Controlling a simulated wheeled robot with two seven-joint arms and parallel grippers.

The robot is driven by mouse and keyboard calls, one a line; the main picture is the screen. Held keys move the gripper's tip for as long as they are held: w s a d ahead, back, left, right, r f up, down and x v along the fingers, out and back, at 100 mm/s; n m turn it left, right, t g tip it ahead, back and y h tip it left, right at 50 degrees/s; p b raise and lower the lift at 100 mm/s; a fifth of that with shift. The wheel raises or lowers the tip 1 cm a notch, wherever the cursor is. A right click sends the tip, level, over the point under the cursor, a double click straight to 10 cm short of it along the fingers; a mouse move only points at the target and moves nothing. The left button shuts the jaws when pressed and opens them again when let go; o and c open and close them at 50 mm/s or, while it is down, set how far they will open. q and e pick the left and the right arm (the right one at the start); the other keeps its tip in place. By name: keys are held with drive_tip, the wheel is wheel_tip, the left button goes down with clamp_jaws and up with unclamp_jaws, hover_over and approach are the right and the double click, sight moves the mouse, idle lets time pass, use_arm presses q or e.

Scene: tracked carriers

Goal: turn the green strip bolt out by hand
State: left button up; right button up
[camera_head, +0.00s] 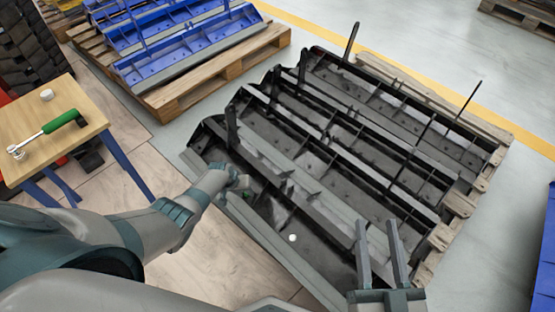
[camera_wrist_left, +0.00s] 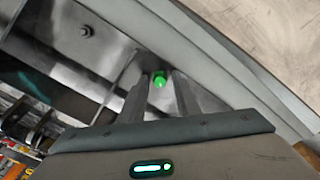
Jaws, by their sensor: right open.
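The green strip bolt (camera_wrist_left: 160,80) shows as a bright green head between the fingertips of my left gripper (camera_wrist_left: 160,88) in the left wrist view. In the head view a small green spot (camera_head: 247,194) shows beside my left gripper (camera_head: 243,184), at the near-left part of the black carrier (camera_head: 318,225). The fingers stand on either side of the bolt; whether they touch it I cannot tell. The bolt's shank is hidden. My right gripper (camera_head: 380,255) is open and empty over the carrier's near-right side.
A wooden table (camera_head: 75,100) at left holds a green-handled tool (camera_head: 60,122) and a small white piece (camera_head: 46,95). A pallet (camera_head: 215,75) with blue carriers stands behind. Upright thin posts (camera_head: 351,40) rise from the black carrier's far side. A plain dark bolt (camera_wrist_left: 86,31) shows in the wrist view.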

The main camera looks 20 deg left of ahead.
use_arm(q)
drive_tip(key=shift+m, duration=0.3)
drive_tip(key=shift+f+m+b, duration=0.1)
drive_tip(key=shift+m+b, duration=0.35)
drive_tip(key=shift+m, duration=0.75)
drive_tip(key=m+b, duration=0.2)
drive_tip(key=m, duration=0.3)
drive_tip(key=shift+a, duration=0.1)
drive_tip(key=shift+m, duration=1.2)
drive_tip(key=shift+b, duration=0.3)
